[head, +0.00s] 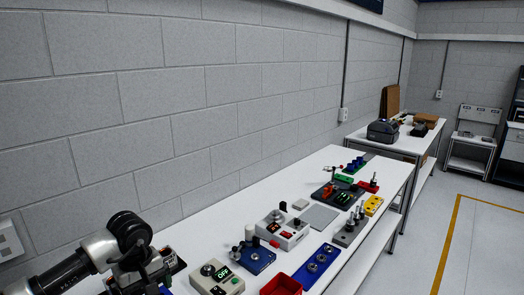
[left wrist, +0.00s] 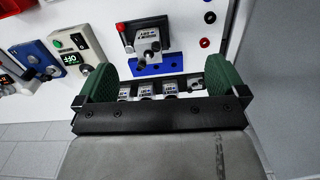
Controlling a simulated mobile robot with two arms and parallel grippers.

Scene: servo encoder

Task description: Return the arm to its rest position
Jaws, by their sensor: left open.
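My left arm comes in at the lower left of the head view, with its gripper (head: 140,282) low at the bottom edge, beside the near end of the bench. In the left wrist view the left gripper (left wrist: 158,76) is open, its two green-padded fingers wide apart. Nothing appears held between them. Beyond the fingers, a row of small grey units (left wrist: 148,92) stands along a blue rack (left wrist: 160,69), partly hidden by the gripper's black bar. A grey unit (left wrist: 148,46) sits on a black fixture with a red-knobbed lever. My right gripper is not in view.
The white bench (head: 330,165) runs along a block wall. It carries a control box reading OFF (head: 217,277), a blue fixture (head: 256,258), a red bin (head: 281,286), a blue plate with round parts (head: 316,265) and a yellow block (head: 373,205). A second table with a printer (head: 382,131) stands farther back.

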